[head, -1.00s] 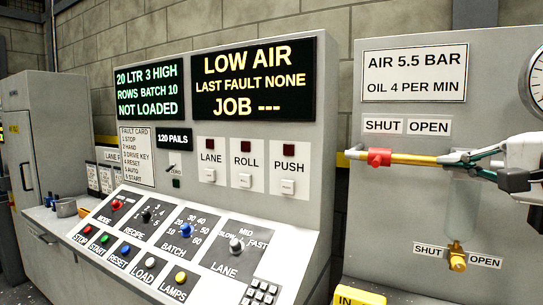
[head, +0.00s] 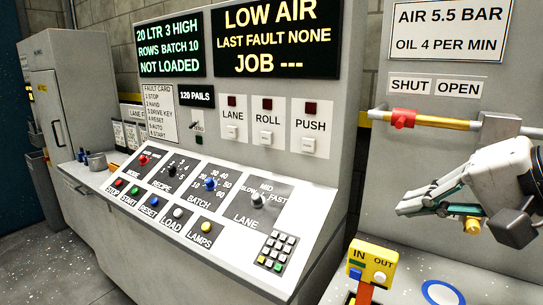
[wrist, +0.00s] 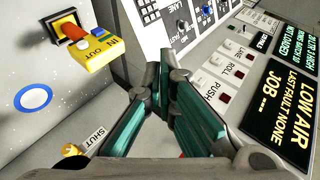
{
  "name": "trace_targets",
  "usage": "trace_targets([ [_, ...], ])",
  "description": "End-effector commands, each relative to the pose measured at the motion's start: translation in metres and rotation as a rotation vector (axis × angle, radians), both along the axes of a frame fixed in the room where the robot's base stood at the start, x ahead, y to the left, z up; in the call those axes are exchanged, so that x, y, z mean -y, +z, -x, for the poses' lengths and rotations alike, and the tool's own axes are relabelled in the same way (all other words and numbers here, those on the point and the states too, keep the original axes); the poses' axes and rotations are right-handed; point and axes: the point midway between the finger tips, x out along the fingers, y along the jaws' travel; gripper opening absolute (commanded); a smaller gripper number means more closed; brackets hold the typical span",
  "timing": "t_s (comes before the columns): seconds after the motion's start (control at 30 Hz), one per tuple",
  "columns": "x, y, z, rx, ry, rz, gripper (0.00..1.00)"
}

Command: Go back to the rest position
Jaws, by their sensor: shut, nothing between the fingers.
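My gripper (head: 412,208) is at the right of the head view, in front of the grey air panel and below its red valve handle (head: 403,118). Its fingers point left, are shut and hold nothing. In the wrist view my gripper (wrist: 165,75) shows its teal finger pads close together, with the console beyond them. It is apart from the valve and from the yellow IN/OUT box (head: 372,262), which sits below it. The IN/OUT box also shows in the wrist view (wrist: 88,48).
The sloped console (head: 215,262) with knobs and buttons stands left of my gripper. Its displays read LOW AIR (head: 275,40) and NOT LOADED. A brass valve (head: 473,226) is partly behind my gripper. A small metal cup (head: 97,161) stands on the console's far ledge. Floor is clear at lower left.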

Motion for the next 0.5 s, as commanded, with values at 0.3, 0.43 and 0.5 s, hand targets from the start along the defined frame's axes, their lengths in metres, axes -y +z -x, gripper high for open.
trace_targets([
  [0.3,-0.034,-0.069,0.102,-0.236,0.382,0.567,0.00],
  [0.43,-0.024,-0.078,0.120,-0.258,0.457,0.745,0.00],
  [0.5,-0.019,-0.080,0.125,-0.262,0.477,0.806,0.00],
])
